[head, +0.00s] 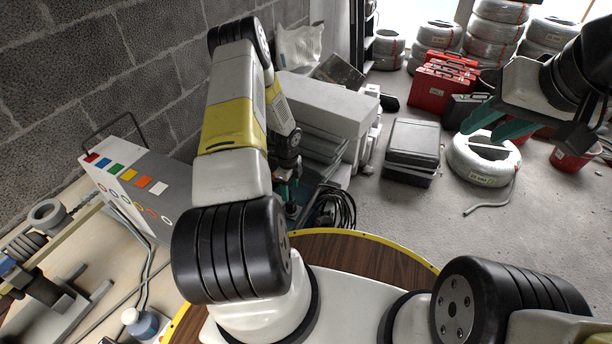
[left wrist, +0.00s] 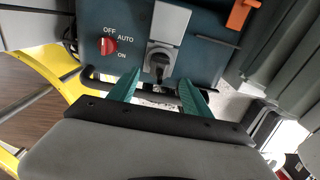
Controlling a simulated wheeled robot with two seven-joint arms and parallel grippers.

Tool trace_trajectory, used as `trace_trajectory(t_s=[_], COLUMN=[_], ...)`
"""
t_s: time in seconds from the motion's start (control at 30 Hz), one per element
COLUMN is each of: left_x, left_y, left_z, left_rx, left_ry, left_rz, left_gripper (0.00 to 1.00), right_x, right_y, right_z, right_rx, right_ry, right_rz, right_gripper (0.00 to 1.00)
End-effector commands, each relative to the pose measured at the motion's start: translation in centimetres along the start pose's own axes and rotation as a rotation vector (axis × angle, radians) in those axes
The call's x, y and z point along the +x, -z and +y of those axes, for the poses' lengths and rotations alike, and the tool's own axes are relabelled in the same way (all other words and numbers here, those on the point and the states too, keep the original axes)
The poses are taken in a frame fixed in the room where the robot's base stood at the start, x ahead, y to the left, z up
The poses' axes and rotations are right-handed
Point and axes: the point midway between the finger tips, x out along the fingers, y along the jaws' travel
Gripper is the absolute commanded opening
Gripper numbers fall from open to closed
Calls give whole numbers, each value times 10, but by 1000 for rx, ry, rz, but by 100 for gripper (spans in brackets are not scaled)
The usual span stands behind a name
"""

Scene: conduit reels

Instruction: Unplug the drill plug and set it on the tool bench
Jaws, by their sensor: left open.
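In the left wrist view, a blue-grey machine panel (left wrist: 205,55) has a red OFF/AUTO/ON knob (left wrist: 108,46) and a grey-lidded socket (left wrist: 170,22). A black piece that looks like the drill plug (left wrist: 158,66) sits in the socket below the raised lid. My left gripper (left wrist: 160,90) is open, its teal fingers pointing at the panel on either side of and just below the plug, not closed on it. In the head view it (head: 284,190) is mostly hidden by my arm. My right gripper (head: 490,128) is open and empty over the floor. The tool bench (head: 75,255) is at left.
The bench holds a grey case (head: 165,190) with coloured squares, a vise-like tool (head: 50,300), cables and a small bottle (head: 140,322). A coiled black hose (head: 338,208) and pale boxes (head: 325,105) stand near the machine. A dark case (head: 412,145) and conduit reel (head: 482,160) lie on the floor.

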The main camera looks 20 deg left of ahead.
Motion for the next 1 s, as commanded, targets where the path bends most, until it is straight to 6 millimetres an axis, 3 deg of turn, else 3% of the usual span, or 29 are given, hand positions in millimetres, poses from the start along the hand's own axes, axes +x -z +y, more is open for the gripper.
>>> trace_trajectory(t_s=[0.27,0.8,1.0], left_x=[5,74,87], left_y=[1,1,0], left_z=[0,0,0], left_rx=[-2,-2,-3], left_ry=[-1,-1,0], left_rz=[1,1,0], left_gripper=[57,57,57], right_x=[0,0,0], right_y=[0,0,0], right_z=[0,0,0], right_rx=[0,0,0], right_ry=[0,0,0], right_rz=[0,0,0], right_gripper=[36,36,36])
